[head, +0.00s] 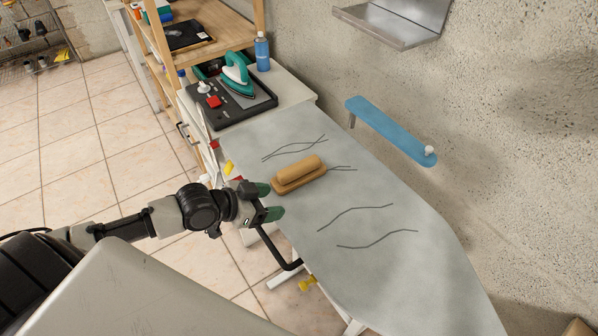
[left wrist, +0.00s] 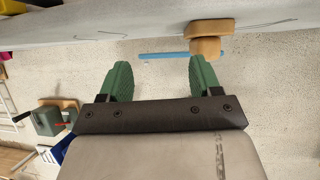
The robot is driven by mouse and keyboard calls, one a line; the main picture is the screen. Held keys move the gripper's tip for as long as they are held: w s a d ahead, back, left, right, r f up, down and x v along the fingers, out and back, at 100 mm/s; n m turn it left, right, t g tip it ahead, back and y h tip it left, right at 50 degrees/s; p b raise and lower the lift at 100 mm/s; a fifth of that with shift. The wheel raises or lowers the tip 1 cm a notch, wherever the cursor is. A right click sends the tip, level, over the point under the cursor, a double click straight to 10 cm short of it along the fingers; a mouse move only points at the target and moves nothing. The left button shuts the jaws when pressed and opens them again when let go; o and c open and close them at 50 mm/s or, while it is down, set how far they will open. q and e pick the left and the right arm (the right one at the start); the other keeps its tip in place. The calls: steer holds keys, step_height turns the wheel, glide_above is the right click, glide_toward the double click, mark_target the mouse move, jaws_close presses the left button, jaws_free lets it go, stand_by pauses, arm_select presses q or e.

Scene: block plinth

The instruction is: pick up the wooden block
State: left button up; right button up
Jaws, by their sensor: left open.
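The wooden block (head: 299,173) is tan, with a rounded upper part on a wider base. It lies on the grey ironing board (head: 360,240) in the head view. In the left wrist view the block (left wrist: 207,38) shows at the top, just beyond the right-hand finger. My left gripper (head: 274,200) is at the board's left edge, just below and left of the block in the head view. Its green fingers (left wrist: 158,80) are apart with nothing between them. My right gripper is not in view.
A teal iron (head: 238,76) and a blue bottle (head: 262,51) stand at the back on a white-topped cabinet. A blue sleeve board (head: 390,131) juts from the wall on the right. Dark wavy lines mark the board, and its near part is clear.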

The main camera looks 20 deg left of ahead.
arm_select(q)
steer(key=t, duration=0.2)
glide_toward(292, 169)
steer(key=shift+w+a+r+n, duration=0.15)
steer(key=shift+a+r+n, duration=0.05)
steer(key=shift+r+n, duration=0.1)
steer(key=x, duration=0.5)
steer(key=shift+d+f, duration=0.1)
steer(key=shift+f, duration=0.05)
steer(key=x, duration=0.2)
steer(key=p+x, duration=0.1)
steer(key=x, duration=0.2)
steer(key=shift+d+f, duration=0.1)
steer(key=shift+f, duration=0.3)
steer(key=shift+s, duration=0.2)
steer(key=shift+c, duration=0.7)
steer(key=shift+w+r, duration=0.1)
steer(key=c, duration=1)
steer(key=shift+r, duration=0.1)
